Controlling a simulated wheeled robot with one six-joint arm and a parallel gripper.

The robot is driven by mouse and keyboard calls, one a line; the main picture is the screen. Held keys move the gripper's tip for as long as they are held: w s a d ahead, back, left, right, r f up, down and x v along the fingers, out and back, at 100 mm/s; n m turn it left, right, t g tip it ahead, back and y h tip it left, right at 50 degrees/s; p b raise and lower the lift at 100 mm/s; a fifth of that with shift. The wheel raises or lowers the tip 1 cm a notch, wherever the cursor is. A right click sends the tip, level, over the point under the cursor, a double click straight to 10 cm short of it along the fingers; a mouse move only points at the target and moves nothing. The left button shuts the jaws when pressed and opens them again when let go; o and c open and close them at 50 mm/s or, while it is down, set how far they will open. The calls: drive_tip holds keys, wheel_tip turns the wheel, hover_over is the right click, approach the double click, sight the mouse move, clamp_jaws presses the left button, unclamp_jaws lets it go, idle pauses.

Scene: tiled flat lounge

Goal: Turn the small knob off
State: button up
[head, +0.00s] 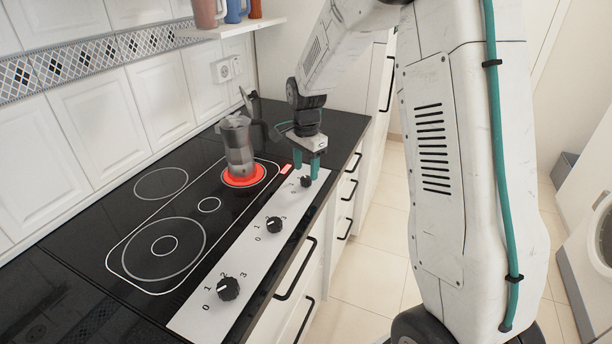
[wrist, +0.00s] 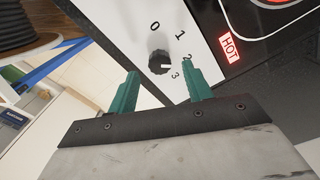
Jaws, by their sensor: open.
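The far small black knob (head: 306,182) sits on the white control strip (head: 255,249) of the hob. In the wrist view this knob (wrist: 159,62) has marks 0, 1, 2 and 3 around it, and its white line points right, towards the 2 and 3 side. My gripper (head: 307,170) is just above this knob, fingers down. In the wrist view my gripper (wrist: 162,77) is open, with its green fingertips apart on either side of the knob's near edge. I cannot tell whether they touch it. The small far burner (head: 243,177) glows red under a grey moka pot (head: 237,146).
Two more black knobs, the middle one (head: 275,225) and the near one (head: 228,289), are on the strip. A red HOT light (wrist: 231,46) is lit beside the burner. Drawer handles (head: 297,269) stick out below the counter. A shelf with cups (head: 207,13) hangs above.

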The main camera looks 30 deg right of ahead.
sight(306, 178)
drive_tip(key=shift+f, duration=1.65)
drive_tip(key=c, duration=1)
